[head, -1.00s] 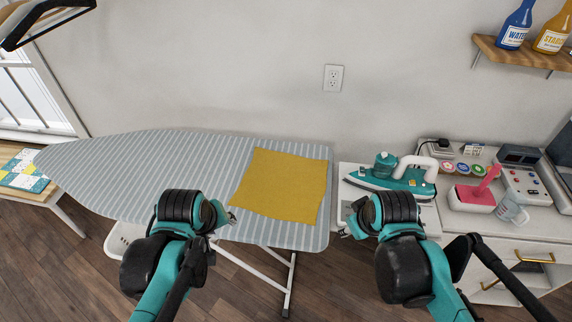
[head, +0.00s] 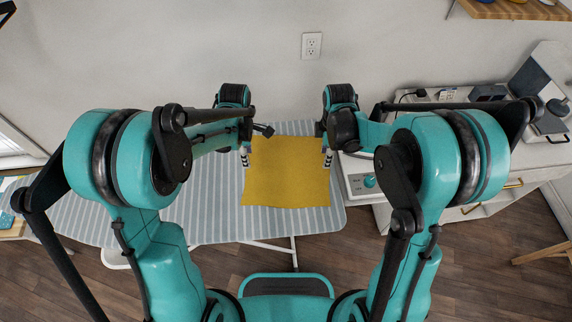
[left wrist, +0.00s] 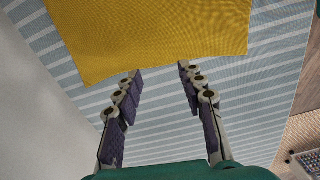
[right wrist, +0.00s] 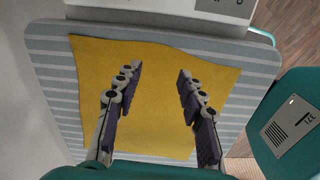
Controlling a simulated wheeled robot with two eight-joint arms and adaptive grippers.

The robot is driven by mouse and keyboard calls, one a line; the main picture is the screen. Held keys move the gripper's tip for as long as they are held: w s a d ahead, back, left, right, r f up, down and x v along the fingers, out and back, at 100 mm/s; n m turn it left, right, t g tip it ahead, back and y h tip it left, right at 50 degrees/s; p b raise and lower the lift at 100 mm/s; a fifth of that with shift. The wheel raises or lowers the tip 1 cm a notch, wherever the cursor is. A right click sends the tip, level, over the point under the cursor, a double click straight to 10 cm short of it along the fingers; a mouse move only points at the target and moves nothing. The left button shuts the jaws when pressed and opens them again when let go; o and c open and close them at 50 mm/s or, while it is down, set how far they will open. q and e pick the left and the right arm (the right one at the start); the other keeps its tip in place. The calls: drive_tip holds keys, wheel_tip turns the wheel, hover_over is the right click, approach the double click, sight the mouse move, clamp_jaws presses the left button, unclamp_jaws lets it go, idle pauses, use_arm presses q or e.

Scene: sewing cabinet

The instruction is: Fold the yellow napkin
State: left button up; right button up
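The yellow napkin (head: 288,178) lies flat and spread out on the striped ironing board (head: 215,215). My left gripper (head: 244,160) is at the napkin's left side in the head view. In the left wrist view its fingers (left wrist: 160,75) are open and empty, with the napkin's edge (left wrist: 150,35) just beyond the tips. My right gripper (head: 327,160) is at the napkin's right side. In the right wrist view its fingers (right wrist: 158,72) are open and empty over the napkin (right wrist: 150,105). I cannot tell how high either gripper is above the cloth.
A white cabinet (head: 480,190) stands to the right of the board, with its top partly hidden by my right arm. The wall with a power outlet (head: 312,45) is close behind the board. The board's left part is bare.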

use_arm(q)
drive_tip(key=shift+f, duration=2.4)
use_arm(e)
drive_tip(key=shift+w+f, duration=0.1)
drive_tip(key=shift+f, duration=2.3)
use_arm(q)
drive_tip(key=shift+f, duration=0.2)
use_arm(e)
drive_tip(key=shift+f, duration=0.25)
use_arm(q)
drive_tip(key=shift+r, duration=0.1)
drive_tip(key=c, duration=0.5)
use_arm(e)
drive_tip(key=shift+r, duration=0.15)
drive_tip(key=c, duration=0.5)
use_arm(q)
clamp_jaws()
use_arm(e)
clamp_jaws()
drive_tip(key=shift+f, duration=0.2)
drive_tip(key=shift+r, duration=0.1)
